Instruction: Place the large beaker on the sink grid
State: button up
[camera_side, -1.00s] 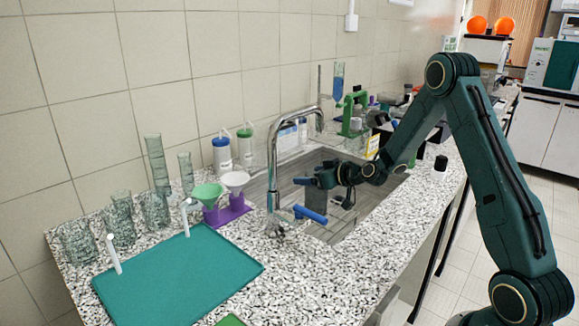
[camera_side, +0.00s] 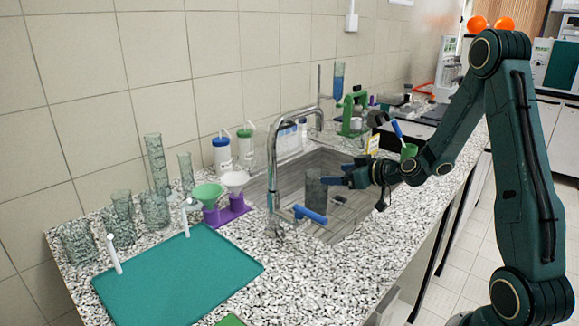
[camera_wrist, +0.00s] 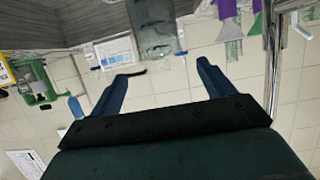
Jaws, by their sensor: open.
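The large beaker (camera_side: 316,190), clear grey glass, stands upright in the sink, its foot partly hidden behind the blue tap lever. It also shows upside down at the top of the wrist view (camera_wrist: 153,28). The sink grid (camera_side: 345,212) is a grey surface at the sink bottom; contact between it and the beaker's base cannot be made out. My gripper (camera_side: 338,174) is just right of the beaker in the side view. In the wrist view, its blue fingers (camera_wrist: 162,72) are spread, with the beaker beyond the tips and nothing held.
The chrome tap (camera_side: 271,150) rises at the sink's left, with a blue lever (camera_side: 311,215). Funnels on a purple stand (camera_side: 227,212), several glass vessels and a teal mat (camera_side: 180,280) lie further left. A green stand (camera_side: 353,112) is behind the sink.

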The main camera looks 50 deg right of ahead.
jog(key=shift+v, duration=1)
jog(key=shift+a+r, duration=0.1)
jog(key=s+a+r+n+g+y, duration=0.1)
jog(key=s+a+r+n+g, duration=0.2)
jog(key=a, duration=0.5)
jog(key=s+a+r+n+g+y, duration=0.1)
jog(key=s+a+r+g+y, duration=0.2)
jog(key=a, duration=0.4)
jog(key=s+a+r+m+g+h, duration=0.1)
jog(key=s+r+m+h, duration=0.1)
jog(key=s, duration=0.7)
jog(key=s+a+r+m+g+h, duration=0.1)
jog(key=s+a+r+m+h, duration=0.1)
jog(key=s, duration=0.8)
jog(key=shift+s+a+r, duration=0.15)
jog(key=shift+s+r, duration=0.05)
jog(key=shift+s, duration=0.05)
